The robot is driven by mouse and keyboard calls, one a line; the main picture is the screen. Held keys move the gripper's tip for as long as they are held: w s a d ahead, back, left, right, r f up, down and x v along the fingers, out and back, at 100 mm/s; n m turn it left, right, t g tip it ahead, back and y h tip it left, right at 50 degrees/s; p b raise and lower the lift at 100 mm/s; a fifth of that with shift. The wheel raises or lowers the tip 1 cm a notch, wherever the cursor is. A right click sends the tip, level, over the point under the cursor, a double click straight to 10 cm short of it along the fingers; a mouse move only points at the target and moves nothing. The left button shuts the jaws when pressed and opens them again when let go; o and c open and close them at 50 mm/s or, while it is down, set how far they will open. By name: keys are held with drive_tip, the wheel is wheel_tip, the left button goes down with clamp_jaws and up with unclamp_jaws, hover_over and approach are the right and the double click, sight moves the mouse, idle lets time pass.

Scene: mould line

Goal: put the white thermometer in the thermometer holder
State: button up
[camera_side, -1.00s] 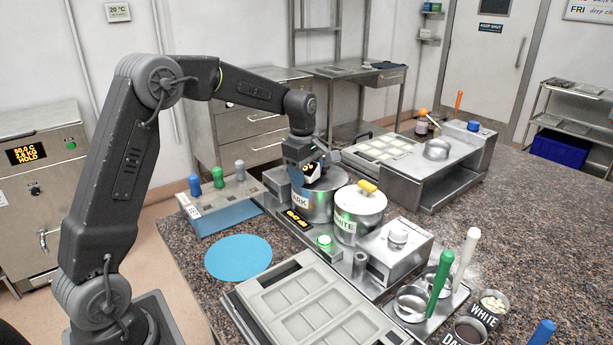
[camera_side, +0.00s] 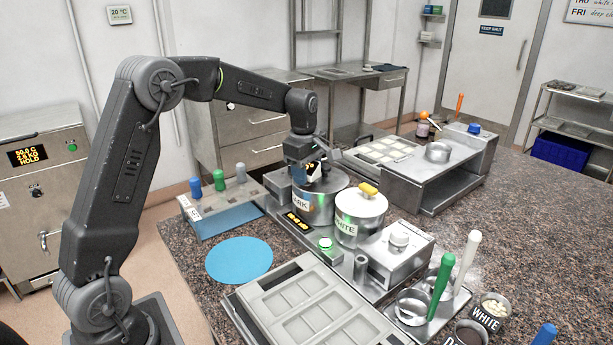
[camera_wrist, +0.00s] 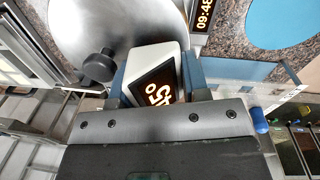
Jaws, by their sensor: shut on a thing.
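My gripper (camera_side: 306,174) is low over the steel pot labelled DARK (camera_side: 318,208). In the wrist view its blue fingers (camera_wrist: 155,78) are shut on a white housing with a lit display, the white thermometer (camera_wrist: 150,62). The thermometer's lower part is hidden in both views. Whether it touches the pot cannot be told. A short upright grey tube (camera_side: 361,267) stands in front of the WHITE pot; whether it is the thermometer holder is not clear.
The WHITE pot (camera_side: 358,222) with a yellow-handled lid stands close on the right. A rack (camera_side: 226,204) with blue, green and grey handles stands left. A mould tray (camera_side: 310,308) lies in front. The blue round mat (camera_side: 239,259) is bare.

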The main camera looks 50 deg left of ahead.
wheel_tip(320, 180, up, 10)
drive_tip(key=shift+f, duration=0.25)
wheel_tip(320, 180, up, 5)
drive_tip(key=s+d+m, duration=0.1)
drive_tip(key=s+d, duration=0.2)
drive_tip(key=d, duration=0.9)
drive_tip(key=s+d+m, duration=0.1)
drive_tip(key=s+d, duration=0.1)
drive_tip(key=d, duration=1.1)
wheel_tip(320, 180, down, 11)
drive_tip(key=a, duration=0.1)
drive_tip(key=shift+g, duration=0.4)
drive_tip(key=shift+f, duration=0.15)
drive_tip(key=shift+f, duration=3.85)
